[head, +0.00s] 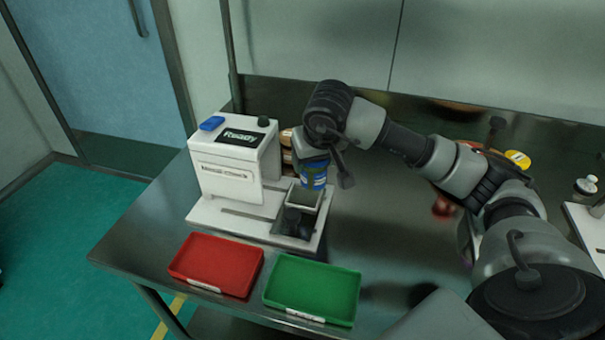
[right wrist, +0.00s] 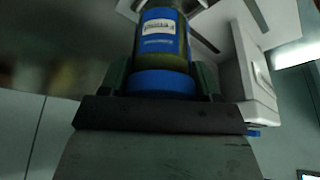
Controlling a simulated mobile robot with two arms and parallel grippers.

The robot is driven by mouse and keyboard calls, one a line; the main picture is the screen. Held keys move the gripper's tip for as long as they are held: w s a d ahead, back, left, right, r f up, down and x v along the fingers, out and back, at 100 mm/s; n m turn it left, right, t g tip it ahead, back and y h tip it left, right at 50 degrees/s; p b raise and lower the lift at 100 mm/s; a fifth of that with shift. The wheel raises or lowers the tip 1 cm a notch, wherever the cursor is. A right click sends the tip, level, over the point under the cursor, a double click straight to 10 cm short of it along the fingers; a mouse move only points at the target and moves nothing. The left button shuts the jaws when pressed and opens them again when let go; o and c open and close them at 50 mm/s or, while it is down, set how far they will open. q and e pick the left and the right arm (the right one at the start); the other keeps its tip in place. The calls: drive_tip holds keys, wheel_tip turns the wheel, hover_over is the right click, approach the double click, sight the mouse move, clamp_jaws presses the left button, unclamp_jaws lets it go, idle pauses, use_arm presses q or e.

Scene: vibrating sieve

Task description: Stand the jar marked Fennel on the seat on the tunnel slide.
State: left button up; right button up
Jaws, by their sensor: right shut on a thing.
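The jar with a blue label and blue lid (head: 313,175) is in my right gripper (head: 318,158). In the right wrist view the jar (right wrist: 162,45) sits between the two fingers (right wrist: 163,80), which are shut on it at the lid end. Its white label tag appears upside down and seems to read Fennel. The white metal-check machine (head: 228,180) shows "Ready". Its slide carries a square, pale-rimmed seat (head: 304,198) with a dark knob in front. The jar is upright just above or at the seat's back; I cannot tell whether they touch. My left gripper is out of view.
A red tray (head: 216,264) and a green tray (head: 312,289) lie at the table's front edge. Brownish jars (head: 287,150) stand behind the seat. A yellow-topped item (head: 517,158) and a small bottle (head: 585,187) are at the right, beyond my right arm.

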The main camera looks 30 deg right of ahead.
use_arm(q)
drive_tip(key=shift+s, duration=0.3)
use_arm(e)
drive_tip(key=shift+w+a+x, duration=0.1)
drive_tip(key=shift+a+x, duration=0.1)
drive_tip(key=shift+x, duration=0.85)
drive_tip(key=shift+w+a+x, duration=0.1)
drive_tip(key=shift+a+x, duration=0.15)
drive_tip(key=shift+x, duration=0.8)
drive_tip(key=shift+w+a+x, duration=0.1)
drive_tip(key=shift+a+x, duration=0.1)
drive_tip(key=shift+x, duration=0.85)
drive_tip(key=shift+s, duration=0.15)
drive_tip(key=shift+f, duration=0.1)
drive_tip(key=o, duration=0.9)
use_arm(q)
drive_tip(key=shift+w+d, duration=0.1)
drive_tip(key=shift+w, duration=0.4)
use_arm(e)
drive_tip(key=shift+o, duration=0.3)
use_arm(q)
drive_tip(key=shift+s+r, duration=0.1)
